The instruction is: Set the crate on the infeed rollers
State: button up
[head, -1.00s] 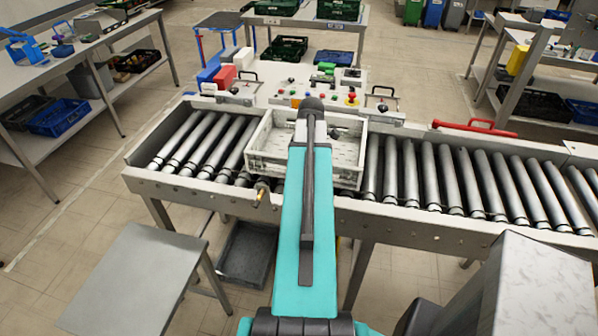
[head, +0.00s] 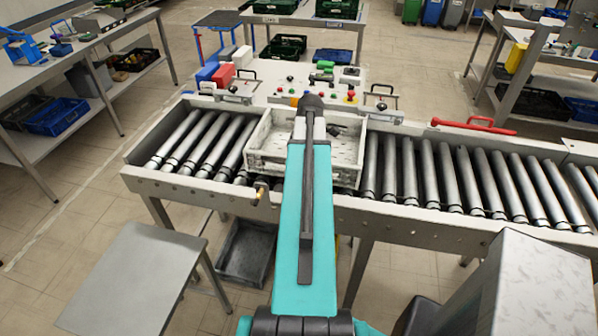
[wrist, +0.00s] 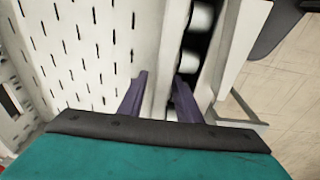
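The crate (head: 265,140), grey-white with a perforated floor, is at the roller conveyor, level, left of the middle in the head view. Rollers show left (head: 190,140) and right (head: 440,175) of it. I cannot tell whether its base touches the rollers. My arm hides its middle and my gripper in the head view. In the wrist view my gripper (wrist: 162,88) has its two purple fingers apart, one on each side of the crate's wall. The perforated crate floor (wrist: 85,50) is to the left and rollers (wrist: 200,18) to the right. Finger contact with the wall is unclear.
A control panel with coloured buttons (head: 320,88) stands behind the conveyor. A red handle (head: 473,125) lies along the far rail at right. A grey table (head: 135,275) stands at front left, with a dark bin (head: 246,252) on the floor beside it.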

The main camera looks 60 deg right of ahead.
jog(key=shift+s+d+r+b, duration=0.15)
jog(key=shift+r+b, duration=0.3)
jog(key=shift+r, duration=1.45)
jog(key=shift+s+r+b, duration=0.3)
jog(key=shift+r+b, duration=0.2)
jog(key=shift+r, duration=1.45)
jog(key=shift+s+d+r+b, duration=0.15)
jog(key=shift+r+b, duration=0.3)
jog(key=shift+r, duration=1.45)
jog(key=shift+a, duration=0.1)
jog(key=shift+s, duration=0.1)
